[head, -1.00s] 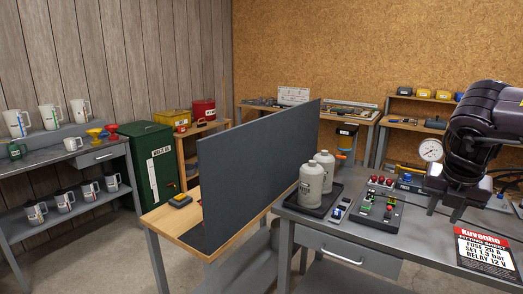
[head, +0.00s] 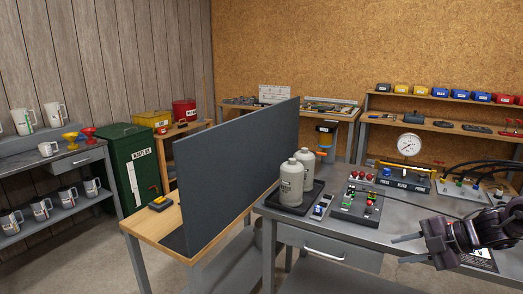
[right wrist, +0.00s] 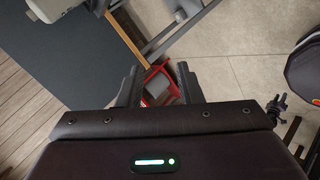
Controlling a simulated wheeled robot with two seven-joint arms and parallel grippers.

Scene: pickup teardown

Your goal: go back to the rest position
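My right gripper (head: 400,251) is at the lower right of the head view, over the front right part of the grey metal workbench (head: 402,234). Its two dark fingers point left and stand apart with nothing held. In the right wrist view the gripper (right wrist: 158,80) also shows a clear gap between its fingers, with the floor and a red object (right wrist: 160,82) far below. My left gripper is in neither view. My right forearm partly hides a dark label on the bench.
Two grey bottles (head: 291,183) stand in a black tray at the bench's left end. A dark upright panel (head: 240,165) stands on the wooden table to the left.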

